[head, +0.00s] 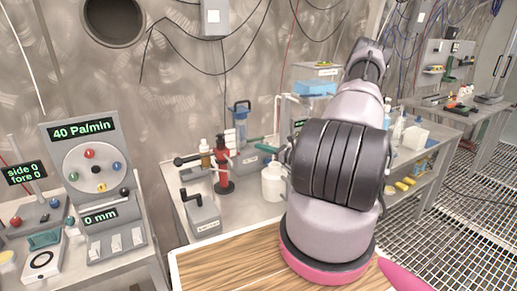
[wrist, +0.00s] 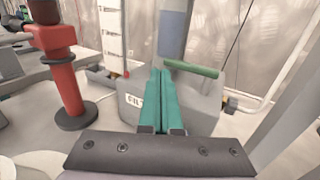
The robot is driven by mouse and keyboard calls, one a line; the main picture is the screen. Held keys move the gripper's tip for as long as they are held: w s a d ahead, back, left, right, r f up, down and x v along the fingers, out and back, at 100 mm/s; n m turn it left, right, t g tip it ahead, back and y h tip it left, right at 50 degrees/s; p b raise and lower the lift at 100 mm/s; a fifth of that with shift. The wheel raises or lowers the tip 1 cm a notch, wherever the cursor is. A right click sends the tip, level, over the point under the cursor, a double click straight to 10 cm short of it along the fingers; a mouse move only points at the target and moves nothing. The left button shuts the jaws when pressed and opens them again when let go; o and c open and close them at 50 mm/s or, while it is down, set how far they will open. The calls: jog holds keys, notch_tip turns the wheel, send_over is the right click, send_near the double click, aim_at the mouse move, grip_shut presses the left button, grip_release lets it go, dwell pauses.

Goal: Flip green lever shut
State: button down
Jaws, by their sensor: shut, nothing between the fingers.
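The green lever (wrist: 192,68) is a short bar lying nearly level across the front of a blue filter cylinder (wrist: 174,28), above a grey block (wrist: 203,97) with a partly hidden "FIL" label. In the head view the lever (head: 265,147) shows small beside the blue filter (head: 240,116). My gripper (wrist: 160,72) has teal fingers pressed together with nothing between them. The fingertips are close to the lever's left end; I cannot tell if they touch it. The fingers hide part of the block. In the head view my arm hides the gripper.
A red pump-like stand (wrist: 63,75) is at left in the wrist view, also in the head view (head: 223,165). A white jar (head: 273,182) stands near my arm. A grey crank box (head: 201,211) is on the bench's left. The wooden top (head: 228,262) in front is clear.

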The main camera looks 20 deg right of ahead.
jog(key=s, duration=0.7)
jog(key=s+d, duration=0.1)
jog(key=s, duration=0.2)
jog(key=shift+s, duration=0.3)
jog(key=shift+d, duration=0.1)
